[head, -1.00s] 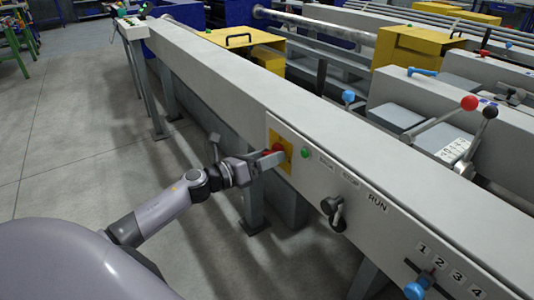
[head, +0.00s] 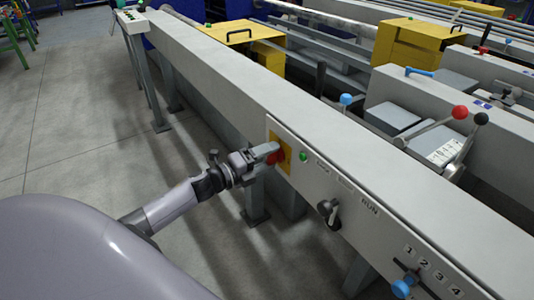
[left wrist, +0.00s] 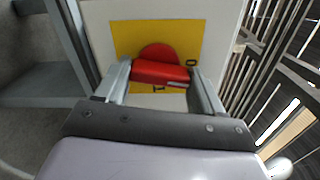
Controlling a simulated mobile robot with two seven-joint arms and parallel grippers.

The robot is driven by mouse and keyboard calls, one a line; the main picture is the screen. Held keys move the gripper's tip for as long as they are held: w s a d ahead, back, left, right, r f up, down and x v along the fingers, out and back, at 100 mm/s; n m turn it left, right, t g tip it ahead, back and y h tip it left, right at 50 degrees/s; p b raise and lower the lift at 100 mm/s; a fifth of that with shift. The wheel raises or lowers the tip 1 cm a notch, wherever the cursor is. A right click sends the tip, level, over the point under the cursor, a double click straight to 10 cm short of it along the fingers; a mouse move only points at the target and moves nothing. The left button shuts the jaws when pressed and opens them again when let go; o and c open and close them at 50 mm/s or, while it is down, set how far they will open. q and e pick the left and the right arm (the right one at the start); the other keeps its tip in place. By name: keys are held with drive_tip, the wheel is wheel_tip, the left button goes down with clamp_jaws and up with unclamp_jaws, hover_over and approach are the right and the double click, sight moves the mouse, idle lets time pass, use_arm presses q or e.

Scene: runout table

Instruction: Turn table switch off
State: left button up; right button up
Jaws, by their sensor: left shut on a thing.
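The table switch (head: 280,155) is a red rotary handle on a yellow plate (head: 286,150) on the side panel of the long grey table. In the left wrist view the red handle (left wrist: 160,72) sits before the yellow plate (left wrist: 125,38), with a "0" at its right and an "I" mark below it. My left gripper (head: 268,153) is at the switch, its two fingers (left wrist: 162,76) on either side of the red handle and shut on it. The fingers partly hide the handle in the head view. My right gripper is not in view.
A green button (head: 303,156) is just right of the switch plate. A black-and-grey RUN lever (head: 328,210) and a blue-knobbed selector (head: 402,287) lie further along the panel. The table's legs (head: 256,195) stand below; open floor (head: 70,130) lies at left.

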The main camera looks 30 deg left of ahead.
use_arm(q)
drive_tip(key=shift+n+p, duration=0.45)
drive_tip(key=shift+n, duration=0.65)
drive_tip(key=o, duration=1)
drive_tip(key=shift+o, duration=0.2)
drive_tip(key=shift+s, duration=0.1)
drive_tip(key=v, duration=0.7)
drive_tip(key=shift+p, duration=0.4)
drive_tip(key=shift+a, duration=0.1)
